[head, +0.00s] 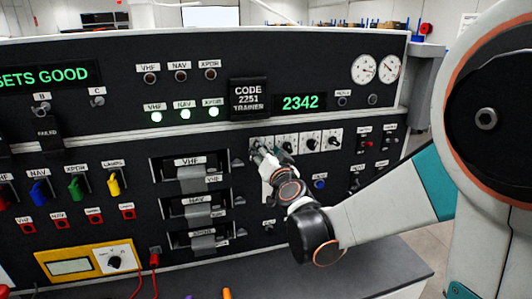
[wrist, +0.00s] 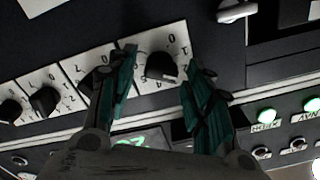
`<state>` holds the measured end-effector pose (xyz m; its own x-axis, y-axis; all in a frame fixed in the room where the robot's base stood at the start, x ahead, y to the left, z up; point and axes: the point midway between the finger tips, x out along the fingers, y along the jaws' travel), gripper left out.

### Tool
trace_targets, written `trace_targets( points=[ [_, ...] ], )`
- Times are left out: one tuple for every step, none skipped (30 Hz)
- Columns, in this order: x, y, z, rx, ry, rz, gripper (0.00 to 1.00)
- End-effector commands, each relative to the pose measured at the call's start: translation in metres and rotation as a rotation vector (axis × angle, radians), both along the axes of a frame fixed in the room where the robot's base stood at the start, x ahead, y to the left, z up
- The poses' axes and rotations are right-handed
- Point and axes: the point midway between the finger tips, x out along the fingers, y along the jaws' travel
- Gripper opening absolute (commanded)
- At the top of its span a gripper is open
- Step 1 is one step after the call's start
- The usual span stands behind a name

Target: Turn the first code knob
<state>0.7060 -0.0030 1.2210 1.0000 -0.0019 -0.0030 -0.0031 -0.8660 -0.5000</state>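The first code knob (wrist: 162,66) is a black round knob on a white numbered plate, between my fingers in the wrist view. In the head view my gripper (head: 262,150) covers it at the left end of the code knob row. My gripper (wrist: 161,60) is open, with one teal finger on each side of the knob and visible gaps between. Whether the fingertips reach past the knob's face is hard to tell. The other code knobs (head: 311,144) sit to its right in the head view.
Black drawer-like units with grey handles (head: 197,178) stand left of my gripper. Coloured switches (head: 75,187), a yellow meter (head: 85,262) and red cables (head: 154,261) are farther left. Gauges (head: 363,69) are at upper right. A dark ledge (head: 370,275) runs below the panel.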

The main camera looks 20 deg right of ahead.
Motion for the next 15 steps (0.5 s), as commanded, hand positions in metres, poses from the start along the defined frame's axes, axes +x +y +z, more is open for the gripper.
trace_targets(
  points=[
    [0.0,0.0,0.0,0.0,0.0,0.0,0.48],
    [0.0,0.0,0.0,0.0,0.0,0.0,0.48],
    [0.0,0.0,0.0,0.0,0.0,0.0,0.48],
    [0.0,0.0,0.0,0.0,0.0,0.0,0.48],
    [0.0,0.0,0.0,0.0,0.0,0.0,0.48],
    [0.0,0.0,0.0,0.0,0.0,0.0,0.48],
    [0.0,0.0,0.0,0.0,-0.001,0.0,0.48],
    [-0.001,0.0,0.0,0.0,-0.001,0.0,0.48],
    [-0.002,0.0,0.0,0.0,-0.001,0.0,0.48],
    [-0.003,0.0,0.0,0.0,-0.001,0.0,0.48],
    [-0.006,0.0,0.0,0.0,-0.001,0.0,0.48],
    [-0.01,0.0,0.0,0.0,-0.001,0.0,0.48],
    [-0.014,0.0,0.0,0.0,-0.001,0.0,0.48],
    [-0.018,0.0,0.0,0.0,0.0,-0.001,0.48],
    [-0.025,0.0,0.0,0.001,0.0,-0.001,0.48]
  ],
)
